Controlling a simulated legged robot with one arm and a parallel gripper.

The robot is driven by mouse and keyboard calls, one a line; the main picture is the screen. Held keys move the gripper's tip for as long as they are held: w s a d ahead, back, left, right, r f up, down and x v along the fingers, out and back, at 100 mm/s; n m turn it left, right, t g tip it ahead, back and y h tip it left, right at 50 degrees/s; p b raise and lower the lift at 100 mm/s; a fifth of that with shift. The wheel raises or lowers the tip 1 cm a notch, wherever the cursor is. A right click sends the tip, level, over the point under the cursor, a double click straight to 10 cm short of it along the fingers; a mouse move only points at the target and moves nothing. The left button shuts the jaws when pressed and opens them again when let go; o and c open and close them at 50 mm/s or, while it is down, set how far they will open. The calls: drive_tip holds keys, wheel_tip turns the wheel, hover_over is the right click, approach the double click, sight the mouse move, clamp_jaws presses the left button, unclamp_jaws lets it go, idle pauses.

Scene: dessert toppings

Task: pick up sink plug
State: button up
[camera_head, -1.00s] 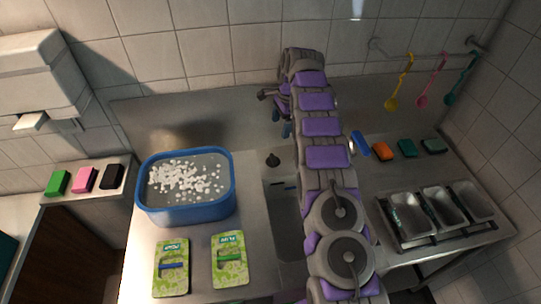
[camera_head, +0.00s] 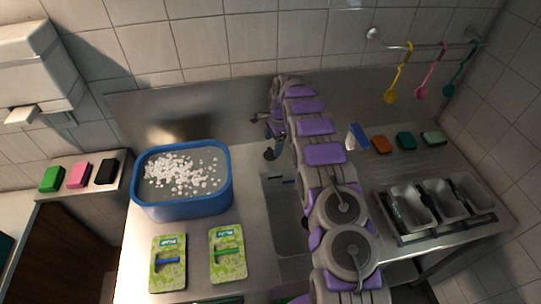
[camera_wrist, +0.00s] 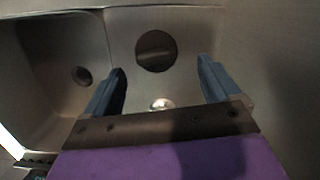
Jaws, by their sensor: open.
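The sink plug (camera_wrist: 156,50) looks like a dark round disc with a lighter band across it in the wrist view. It lies on the metal surface beside the sink basin (camera_wrist: 40,75). My gripper (camera_wrist: 161,70) is open, with one blue finger on each side and the plug ahead between the fingertips, apart from both. In the head view my gripper (camera_head: 271,138) hangs low behind the sink, where it largely hides the plug.
The basin's drain hole (camera_wrist: 81,75) shows at left in the wrist view. A small shiny round thing (camera_wrist: 161,104) lies between the fingers. A blue tub (camera_head: 183,205) of white pieces stands left of the sink. Sponges and metal trays (camera_head: 435,205) are at right.

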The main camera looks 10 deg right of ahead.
sight(271, 150)
drive_tip(key=f, duration=0.3)
drive_tip(key=a+f+b, duration=0.1)
drive_tip(key=shift+s+a+f, duration=0.1)
drive_tip(key=shift+s+f, duration=0.2)
drive_tip(key=shift+f, duration=0.05)
drive_tip(key=shift+r, duration=0.1)
drive_tip(key=c, duration=1.1)
